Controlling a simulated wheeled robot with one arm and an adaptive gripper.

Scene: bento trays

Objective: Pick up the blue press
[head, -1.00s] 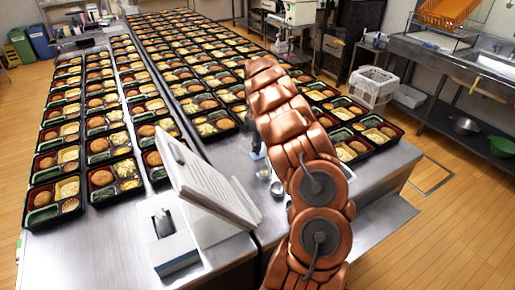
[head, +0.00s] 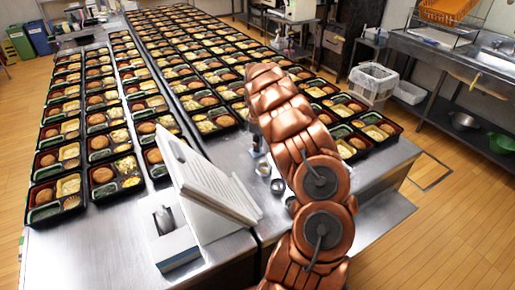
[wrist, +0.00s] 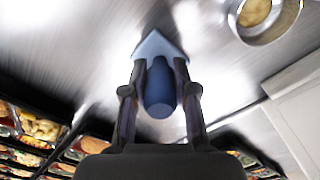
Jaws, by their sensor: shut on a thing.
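The blue press shows in the wrist view (wrist: 159,92), with a dark blue rounded handle and a paler, pointed flat base beyond it. My gripper (wrist: 160,78) has one finger on each side of the handle and is shut on it. The base lies past the fingertips, over the steel counter; I cannot tell whether it touches the counter. In the head view my arm hides most of the gripper and the press.
Small metal cups (head: 277,187) stand on the counter beside my arm; one with yellowish contents (wrist: 262,18) shows in the wrist view. A pale slanted board (head: 205,185) stands left of my arm. Rows of filled bento trays (head: 120,176) cover the counter behind.

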